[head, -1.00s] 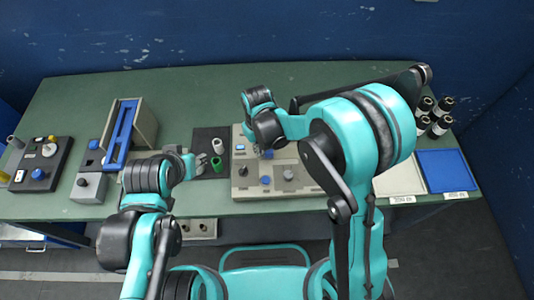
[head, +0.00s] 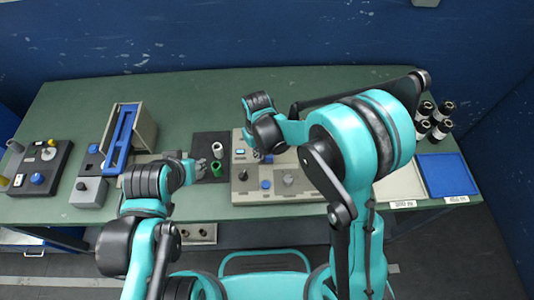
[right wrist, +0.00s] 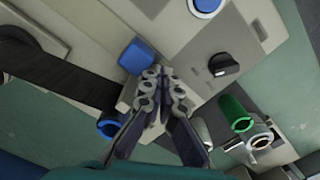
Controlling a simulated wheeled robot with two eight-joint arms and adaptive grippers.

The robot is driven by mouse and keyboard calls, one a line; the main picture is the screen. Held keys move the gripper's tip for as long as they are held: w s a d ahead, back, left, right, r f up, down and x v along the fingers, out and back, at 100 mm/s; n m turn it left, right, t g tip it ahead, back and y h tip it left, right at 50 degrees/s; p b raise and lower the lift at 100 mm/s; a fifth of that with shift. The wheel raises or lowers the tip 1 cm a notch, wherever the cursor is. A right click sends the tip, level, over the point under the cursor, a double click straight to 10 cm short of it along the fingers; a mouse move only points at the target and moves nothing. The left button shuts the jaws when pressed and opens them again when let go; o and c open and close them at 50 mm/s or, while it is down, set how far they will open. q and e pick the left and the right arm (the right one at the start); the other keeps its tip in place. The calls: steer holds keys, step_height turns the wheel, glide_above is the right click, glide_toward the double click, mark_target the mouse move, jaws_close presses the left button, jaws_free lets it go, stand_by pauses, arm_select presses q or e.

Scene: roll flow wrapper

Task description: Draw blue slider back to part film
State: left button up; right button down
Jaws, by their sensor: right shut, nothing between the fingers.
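In the right wrist view a blue block (right wrist: 137,55), which looks like the slider, stands on the pale grey machine. My right gripper (right wrist: 166,76) is shut and empty, its fingertips close beside the block. Whether they touch it I cannot tell. A dark film strip (right wrist: 55,75) runs in from the left, below the block. In the head view my right gripper (head: 262,156) is over the grey machine (head: 245,197), and its hand and arm hide the slider. My left gripper (head: 200,168) is near the dark mat; its opening is too small to tell.
A black knob (right wrist: 223,65) is on the machine. A blue-railed unit (head: 122,135) stands left; a blue tray (head: 447,174) and dark bottles (head: 423,130) stand right.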

stand_by(0.4)
glide_toward(284, 160)
steer(key=shift+d+f+b, duration=0.1)
steer(key=shift+d+f, duration=0.1)
steer(key=shift+f, duration=0.65)
steer(key=shift+d+f+b, duration=0.15)
steer(key=shift+d+f, duration=0.1)
steer(key=shift+f, duration=0.65)
steer(key=shift+d+f+b, duration=0.1)
steer(key=shift+d+f, duration=0.1)
steer(key=shift+f, duration=0.65)
steer(key=shift+a, duration=0.65)
step_height(284, 160, up, 8)
steer(key=p, duration=0.5)
steer(key=shift+p, duration=0.3)
